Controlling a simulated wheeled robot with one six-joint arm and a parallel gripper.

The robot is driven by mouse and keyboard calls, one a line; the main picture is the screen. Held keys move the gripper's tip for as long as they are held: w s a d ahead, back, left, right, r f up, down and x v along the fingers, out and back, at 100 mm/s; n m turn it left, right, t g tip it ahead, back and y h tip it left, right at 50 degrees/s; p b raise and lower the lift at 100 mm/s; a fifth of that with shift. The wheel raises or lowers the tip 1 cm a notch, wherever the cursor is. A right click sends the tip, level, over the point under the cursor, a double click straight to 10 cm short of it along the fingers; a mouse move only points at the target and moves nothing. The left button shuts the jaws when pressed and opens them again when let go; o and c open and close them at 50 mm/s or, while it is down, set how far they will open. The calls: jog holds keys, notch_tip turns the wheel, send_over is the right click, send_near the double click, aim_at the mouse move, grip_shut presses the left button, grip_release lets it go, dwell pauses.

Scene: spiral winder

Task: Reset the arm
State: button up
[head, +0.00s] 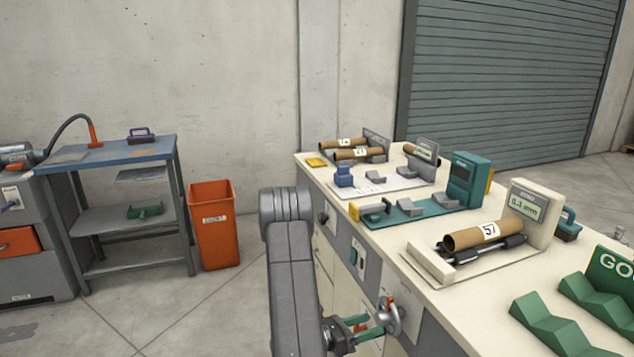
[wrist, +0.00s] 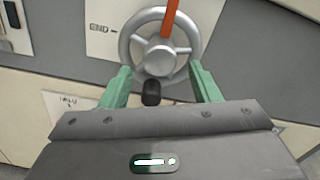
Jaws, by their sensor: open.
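My gripper (head: 362,329) has green fingers and is low in front of the long bench's near side, at the bottom of the head view. It also shows in the wrist view (wrist: 158,82), its two fingers spread apart with nothing held between them. A silver handwheel (wrist: 160,42) with an orange-red spoke and a dark knob lies just beyond the fingertips. The knob (wrist: 151,93) shows between the fingers, and I cannot tell whether anything touches. The handwheel also shows in the head view (head: 390,314), beside the fingertips. My grey arm reaches down to it.
The cream-topped bench (head: 420,252) carries a tube marked 57 (head: 483,236) on a gauge, other measuring stations, and green V-blocks (head: 545,325) at right. An orange bin (head: 214,235) and a blue-topped shelf (head: 110,152) stand left. Floor between bin and bench is clear.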

jog(key=shift+x, duration=1.1)
jog(key=shift+m, duration=0.4)
jog(key=s+a, duration=0.3)
jog(key=a, duration=0.3)
jog(key=s+a+r+m+g, duration=0.1)
jog(key=s+a, duration=0.3)
jog(key=a, duration=0.1)
jog(key=shift+a+g, duration=0.3)
jog(key=shift+a, duration=0.1)
jog(key=shift+d+r, duration=0.1)
jog(key=shift+r, duration=0.05)
